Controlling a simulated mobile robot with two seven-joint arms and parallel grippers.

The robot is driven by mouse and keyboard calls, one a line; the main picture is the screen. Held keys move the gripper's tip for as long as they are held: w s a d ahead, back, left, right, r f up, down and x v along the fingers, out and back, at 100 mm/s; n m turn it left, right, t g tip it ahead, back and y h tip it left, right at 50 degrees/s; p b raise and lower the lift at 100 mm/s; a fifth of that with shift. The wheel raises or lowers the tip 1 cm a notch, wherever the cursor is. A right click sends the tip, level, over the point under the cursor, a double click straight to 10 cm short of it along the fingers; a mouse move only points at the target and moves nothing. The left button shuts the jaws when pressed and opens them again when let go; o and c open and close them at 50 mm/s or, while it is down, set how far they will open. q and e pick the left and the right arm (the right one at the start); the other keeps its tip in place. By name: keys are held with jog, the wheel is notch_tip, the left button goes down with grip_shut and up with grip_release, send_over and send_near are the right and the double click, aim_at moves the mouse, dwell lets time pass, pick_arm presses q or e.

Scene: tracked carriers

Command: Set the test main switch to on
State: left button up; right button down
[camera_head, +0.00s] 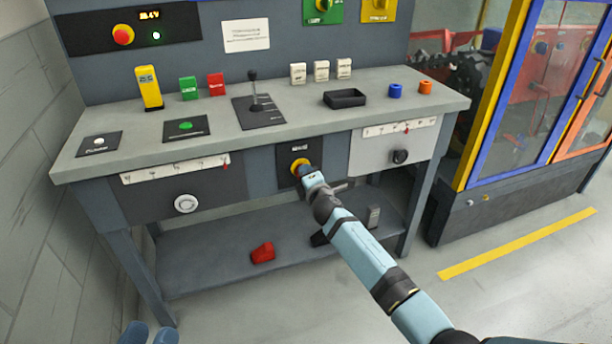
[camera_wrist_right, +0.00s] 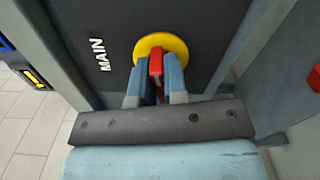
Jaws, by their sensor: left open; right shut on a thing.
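The main switch (camera_head: 299,163) is a yellow disc with a red handle on a dark panel at the bench front. In the right wrist view the yellow disc (camera_wrist_right: 176,42) sits beside the word MAIN. Its red handle (camera_wrist_right: 156,62) stands between the fingers of my right gripper (camera_wrist_right: 157,72), which is shut on it. In that view the handle lies roughly along the label's line of letters. My right gripper also shows in the head view (camera_head: 307,174), covering part of the switch.
The bench top (camera_head: 215,110) carries a lever (camera_head: 254,92), a black tray (camera_head: 345,98) and several small blocks. A red object (camera_head: 262,252) lies on the lower shelf. A glazed machine cabinet (camera_head: 520,110) stands at the right. The floor in front is clear.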

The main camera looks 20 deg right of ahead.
jog(key=shift+f+m, duration=0.1)
jog(key=shift+m, duration=0.8)
pick_arm(q)
jog(key=shift+d+r, duration=0.15)
jog(key=shift+d, duration=0.05)
pick_arm(e)
jog(key=shift+m, duration=0.4)
pick_arm(q)
jog(key=shift+a, duration=0.1)
pick_arm(e)
jog(key=c, duration=1.2)
grip_release()
jog(key=shift+o, duration=0.2)
jog(key=shift+s, duration=0.1)
pick_arm(q)
notch_tip(320, 180, down, 6)
jog(key=a+g+y+p, duration=0.2)
jog(key=p, duration=0.1)
jog(key=shift+f+g+y, duration=0.25)
jog(key=shift+g+y, duration=0.05)
jog(key=shift+g, duration=0.1)
pick_arm(e)
jog(key=s, duration=1.3)
jog(key=shift+s+d, duration=0.2)
jog(key=shift+s, duration=0.15)
